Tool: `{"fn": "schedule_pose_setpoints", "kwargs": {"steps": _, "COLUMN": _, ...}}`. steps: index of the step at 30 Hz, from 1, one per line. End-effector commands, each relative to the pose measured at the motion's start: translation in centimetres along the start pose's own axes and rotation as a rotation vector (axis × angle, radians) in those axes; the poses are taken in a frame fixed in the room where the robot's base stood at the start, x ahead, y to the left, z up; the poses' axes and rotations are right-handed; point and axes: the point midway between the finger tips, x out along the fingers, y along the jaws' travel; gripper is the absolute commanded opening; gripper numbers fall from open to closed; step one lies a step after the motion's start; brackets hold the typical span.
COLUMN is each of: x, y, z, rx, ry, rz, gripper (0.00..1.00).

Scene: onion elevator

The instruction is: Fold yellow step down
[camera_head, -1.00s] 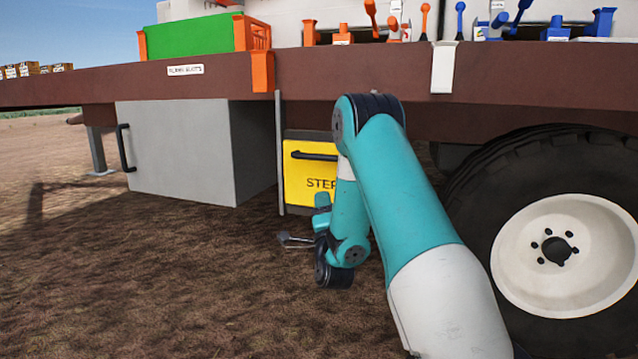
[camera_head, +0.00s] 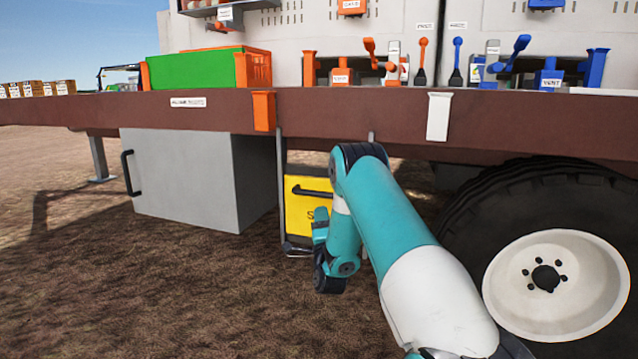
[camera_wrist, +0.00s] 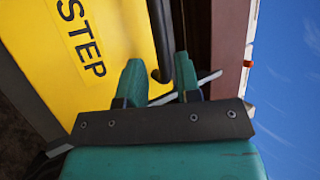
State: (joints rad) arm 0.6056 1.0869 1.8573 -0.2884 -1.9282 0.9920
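The yellow step (camera_head: 303,226) stands upright under the truck bed, between thin grey posts, with my arm covering its right part. Its black handle (camera_head: 312,191) runs across near its top. In the wrist view the yellow step (camera_wrist: 95,55), lettered STEP, fills the left side, turned sideways. The black handle (camera_wrist: 160,35) ends in a hook between the tips of my gripper (camera_wrist: 160,72). The two teal fingers are apart, with a gap between them. I cannot tell how deep the handle lies between them, and no grip on it shows.
A grey box (camera_head: 180,180) with a black side handle hangs left of the step. A large wheel (camera_head: 555,260) stands close on the right. The brown bed edge (camera_head: 350,113) runs above, with orange and blue levers over it. Bare ground lies in front.

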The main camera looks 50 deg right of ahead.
Motion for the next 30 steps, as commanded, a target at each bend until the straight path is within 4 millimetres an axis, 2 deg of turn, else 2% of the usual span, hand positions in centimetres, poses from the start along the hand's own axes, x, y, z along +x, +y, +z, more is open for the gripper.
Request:
{"fn": "schedule_pose_setpoints", "kwargs": {"steps": 6, "x": 4.8, "y": 0.2, "z": 0.0, "rx": 0.0, "ry": 0.002, "rz": -0.001, "gripper": 0.31}}
{"fn": "schedule_pose_setpoints", "kwargs": {"steps": 12, "x": 7.7, "y": 0.0, "z": 0.0, "rx": 0.0, "ry": 0.001, "rz": 0.003, "gripper": 0.31}}
{"fn": "schedule_pose_setpoints", "kwargs": {"steps": 18, "x": 8.6, "y": 0.1, "z": 0.0, "rx": 0.0, "ry": -0.001, "rz": 0.002, "gripper": 0.31}}
{"fn": "schedule_pose_setpoints", "kwargs": {"steps": 25, "x": 8.5, "y": 0.1, "z": 0.1, "rx": -0.001, "ry": -0.002, "rz": 0.002, "gripper": 0.31}}
{"fn": "schedule_pose_setpoints", "kwargs": {"steps": 29, "x": 8.5, "y": 0.1, "z": 0.1, "rx": 0.0, "ry": -0.002, "rz": 0.002, "gripper": 0.01}}
{"fn": "schedule_pose_setpoints", "kwargs": {"steps": 30, "x": 8.5, "y": 0.1, "z": 0.1, "rx": 0.0, "ry": -0.002, "rz": 0.002, "gripper": 0.0}}
